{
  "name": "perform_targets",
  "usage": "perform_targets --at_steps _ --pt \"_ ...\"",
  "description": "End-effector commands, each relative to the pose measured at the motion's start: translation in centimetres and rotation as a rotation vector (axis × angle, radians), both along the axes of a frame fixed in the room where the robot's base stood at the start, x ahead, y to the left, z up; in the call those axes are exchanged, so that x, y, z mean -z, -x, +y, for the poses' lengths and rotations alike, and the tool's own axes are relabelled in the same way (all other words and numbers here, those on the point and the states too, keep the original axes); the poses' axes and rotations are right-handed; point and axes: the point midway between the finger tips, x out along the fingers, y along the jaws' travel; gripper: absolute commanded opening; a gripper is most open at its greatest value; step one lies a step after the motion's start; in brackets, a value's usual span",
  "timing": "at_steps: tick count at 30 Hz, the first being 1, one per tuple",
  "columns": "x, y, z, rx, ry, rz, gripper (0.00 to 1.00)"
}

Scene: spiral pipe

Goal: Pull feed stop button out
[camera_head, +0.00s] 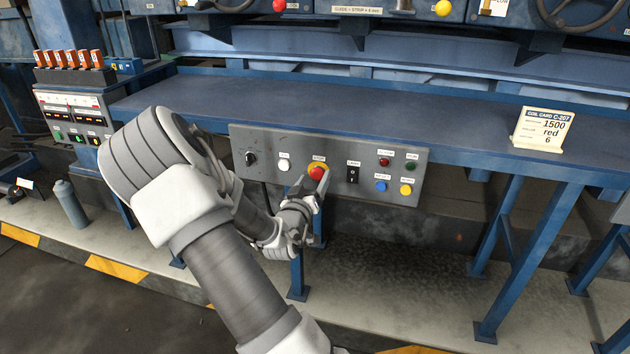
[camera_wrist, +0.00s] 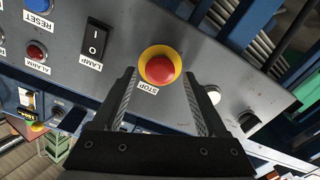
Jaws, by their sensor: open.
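The feed stop button (camera_head: 316,174) is a red mushroom head on a yellow ring, set in the grey control panel (camera_head: 240,137) below the blue bench. In the wrist view the button (camera_wrist: 160,68) faces me, with a label reading STOP beside it. My gripper (camera_head: 311,187) is at the panel, close in front of the button, and partly covers it in the head view. In the wrist view my gripper (camera_wrist: 160,88) is open and empty, one finger on each side of the button's line. I cannot tell whether the fingertips touch the button or how far it stands out.
A black lamp rocker switch (camera_head: 352,173) sits right of the button and a white button (camera_head: 284,165) left of it. Farther right are a blue reset button (camera_head: 381,186), a yellow button (camera_head: 406,190) and an alarm lamp (camera_head: 384,162). A coil card (camera_head: 541,130) stands on the bench.

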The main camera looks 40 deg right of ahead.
Motion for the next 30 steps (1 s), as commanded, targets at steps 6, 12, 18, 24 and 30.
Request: perform_targets --at_steps 6,12,18,24,30 --pt "-0.01 -0.76 -1.06 0.000 0.001 0.001 0.75" --pt "-0.03 -0.79 -1.09 0.000 0.001 0.001 0.75" --pt "-0.03 -0.77 -1.07 0.000 0.001 0.001 0.46" --pt "-0.03 -0.76 -1.07 0.000 0.001 0.001 0.10" --pt "-0.02 -0.76 -1.07 0.000 0.001 0.001 0.00"
